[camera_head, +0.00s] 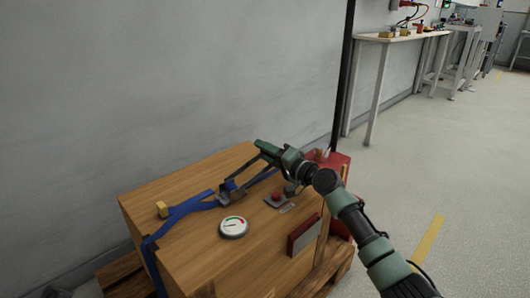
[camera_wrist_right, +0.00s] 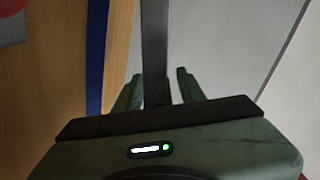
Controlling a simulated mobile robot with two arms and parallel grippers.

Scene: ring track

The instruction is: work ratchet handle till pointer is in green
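The ratchet (camera_head: 229,192) sits on a blue strap (camera_head: 183,208) across the top of a wooden crate. Its dark handle is raised and slants up to my right gripper (camera_head: 262,153). In the right wrist view a grey bar, which looks like the handle (camera_wrist_right: 154,45), runs between my two green fingers (camera_wrist_right: 160,92). The fingers stand apart with the bar between them, and a gap shows on its right side. A round gauge (camera_head: 233,228) with a white face and coloured marks lies on the crate; its pointer is too small to read surely. My left gripper is out of view.
The crate (camera_head: 255,260) stands on a pallet beside a grey wall. On its top are a yellow block (camera_head: 162,209) and a red button on a small plate (camera_head: 277,199). A red box (camera_head: 335,163) stands behind my right arm. Open floor lies at the right.

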